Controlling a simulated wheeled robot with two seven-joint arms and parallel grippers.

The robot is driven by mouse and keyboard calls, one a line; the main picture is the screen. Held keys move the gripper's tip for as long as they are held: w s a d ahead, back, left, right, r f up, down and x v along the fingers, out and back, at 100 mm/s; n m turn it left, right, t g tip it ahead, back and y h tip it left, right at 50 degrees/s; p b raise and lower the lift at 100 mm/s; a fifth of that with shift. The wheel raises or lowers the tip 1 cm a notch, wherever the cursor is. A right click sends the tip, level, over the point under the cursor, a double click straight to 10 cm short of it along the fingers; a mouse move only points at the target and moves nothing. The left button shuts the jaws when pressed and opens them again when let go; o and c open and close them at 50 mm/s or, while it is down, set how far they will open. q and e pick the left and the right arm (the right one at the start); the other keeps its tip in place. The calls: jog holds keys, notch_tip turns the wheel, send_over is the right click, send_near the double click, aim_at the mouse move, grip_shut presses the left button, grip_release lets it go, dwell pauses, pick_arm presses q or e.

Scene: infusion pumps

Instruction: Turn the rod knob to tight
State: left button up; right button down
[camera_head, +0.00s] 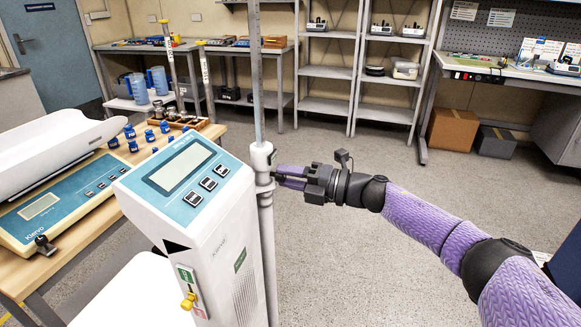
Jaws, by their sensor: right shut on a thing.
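A thin upright metal rod (256,75) rises from a white collar (262,158) behind the white column scale (205,240). My right gripper (281,176) reaches in from the right at the collar's right side. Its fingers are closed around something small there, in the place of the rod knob. The fingers hide most of the knob, so its turn position cannot be read. The scale's display head (180,165) is just left of the collar. My left gripper is not in view.
A wooden table (95,235) on the left holds a baby scale (55,200) and several blue weights (130,132). Shelves (330,73) and a workbench (510,75) stand at the back. The floor on the right is open.

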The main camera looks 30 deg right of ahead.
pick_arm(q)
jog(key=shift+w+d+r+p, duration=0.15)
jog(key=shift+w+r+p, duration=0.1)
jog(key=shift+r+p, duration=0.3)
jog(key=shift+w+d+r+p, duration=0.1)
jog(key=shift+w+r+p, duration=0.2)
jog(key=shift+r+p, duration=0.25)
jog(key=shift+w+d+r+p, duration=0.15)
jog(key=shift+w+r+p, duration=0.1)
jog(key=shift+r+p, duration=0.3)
pick_arm(e)
jog(key=shift+m, duration=3.9)
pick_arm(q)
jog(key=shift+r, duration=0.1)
pick_arm(e)
jog(key=shift+c, duration=1.8)
grip_release()
jog(key=shift+f, duration=0.1)
